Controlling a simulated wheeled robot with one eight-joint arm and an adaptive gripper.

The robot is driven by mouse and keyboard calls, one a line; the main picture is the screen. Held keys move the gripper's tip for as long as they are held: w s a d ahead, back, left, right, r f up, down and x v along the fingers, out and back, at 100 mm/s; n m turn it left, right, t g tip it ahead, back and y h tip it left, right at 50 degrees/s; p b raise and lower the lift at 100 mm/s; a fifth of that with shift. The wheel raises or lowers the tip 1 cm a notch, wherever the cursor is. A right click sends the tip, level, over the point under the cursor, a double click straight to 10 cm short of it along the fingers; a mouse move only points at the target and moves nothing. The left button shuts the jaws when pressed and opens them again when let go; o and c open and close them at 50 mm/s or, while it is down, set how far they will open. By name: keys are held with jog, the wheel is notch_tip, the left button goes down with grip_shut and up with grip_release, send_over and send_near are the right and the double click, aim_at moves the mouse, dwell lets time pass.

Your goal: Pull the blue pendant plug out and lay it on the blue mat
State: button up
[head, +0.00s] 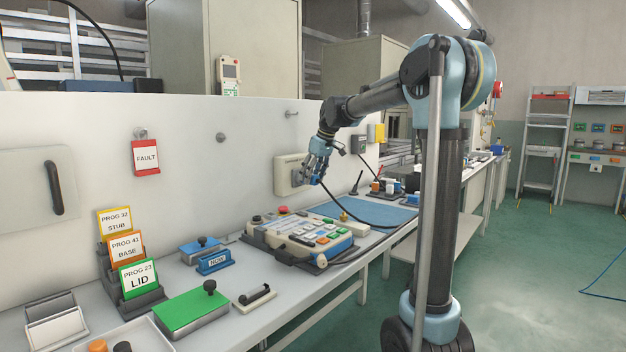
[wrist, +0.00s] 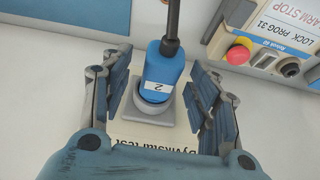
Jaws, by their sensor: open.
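The blue plug (wrist: 165,72), marked 2, sits in a round grey socket on a cream box (wrist: 125,133) in the wrist view. Its black cable runs up and away from it. My gripper (wrist: 160,65) is open, with one finger on each side of the plug and visible gaps between. In the head view my gripper (head: 317,163) is at the cream socket box (head: 284,176) on the white wall panel, largely covering the plug.
A control pendant (head: 300,235) with coloured buttons lies on the bench below the socket. The black cable loops past the mat's front. Small tools and containers (head: 385,187) stand behind the mat. Card holders (head: 130,275) and a green block (head: 190,310) are nearer left.

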jog(key=shift+w+a+f, duration=0.1)
jog(key=shift+f, duration=0.25)
grip_shut()
dwell(0.4)
jog(key=shift+d, duration=0.2)
jog(key=shift+s+d, duration=1.55)
jog(key=shift+d, duration=0.3)
